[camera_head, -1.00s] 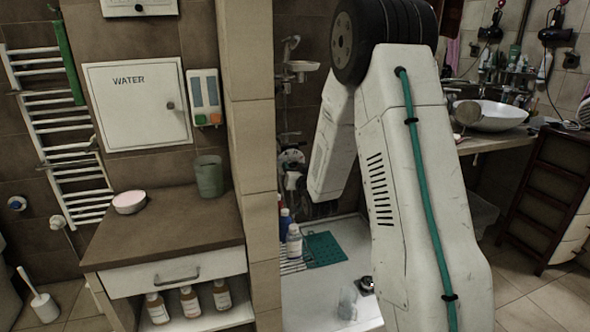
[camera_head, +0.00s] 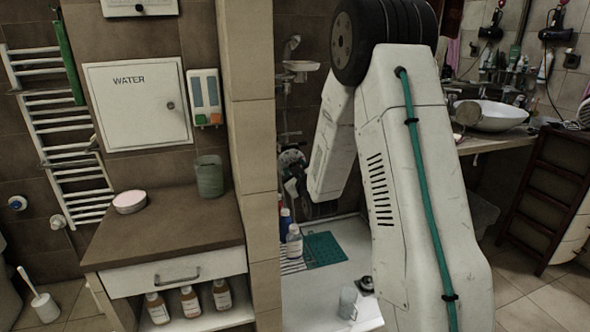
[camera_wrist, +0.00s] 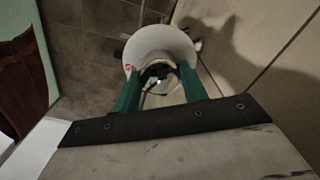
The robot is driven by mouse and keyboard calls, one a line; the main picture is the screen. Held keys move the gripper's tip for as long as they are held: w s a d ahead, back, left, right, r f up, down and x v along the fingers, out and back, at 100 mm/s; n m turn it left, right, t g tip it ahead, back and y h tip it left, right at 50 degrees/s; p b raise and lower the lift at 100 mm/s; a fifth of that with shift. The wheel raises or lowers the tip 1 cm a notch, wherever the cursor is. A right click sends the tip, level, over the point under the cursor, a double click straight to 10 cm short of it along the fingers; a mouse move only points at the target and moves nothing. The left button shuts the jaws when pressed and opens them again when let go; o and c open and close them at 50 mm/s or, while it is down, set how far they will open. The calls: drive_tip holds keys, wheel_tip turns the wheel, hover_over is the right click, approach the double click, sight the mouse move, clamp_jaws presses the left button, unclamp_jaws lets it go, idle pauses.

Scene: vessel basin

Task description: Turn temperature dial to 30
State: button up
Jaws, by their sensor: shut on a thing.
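In the wrist view, a white round plate (camera_wrist: 160,40) with small red marks at its left edge sits beyond my gripper. A dark knob (camera_wrist: 158,70) at its middle appears to be the temperature dial. My gripper (camera_wrist: 159,75) has its two green fingers on either side of this knob and is shut on it. The fingers cover part of the plate, and no number or pointer can be read. In the head view my arm hides much of the shower area, and the dial's setting cannot be seen there.
The shower tray (camera_head: 335,285) holds bottles (camera_head: 294,242) and a green mat (camera_head: 324,249). A tiled wall edge (camera_head: 250,150) stands left of my arm. A cabinet (camera_head: 165,235) stands further left, and a washbasin (camera_head: 492,114) is at the right.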

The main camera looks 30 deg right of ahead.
drive_tip(key=n, duration=0.9)
drive_tip(key=shift+f, duration=0.1)
drive_tip(key=shift+n, duration=0.4)
drive_tip(key=o, duration=1)
drive_tip(key=v, duration=0.8)
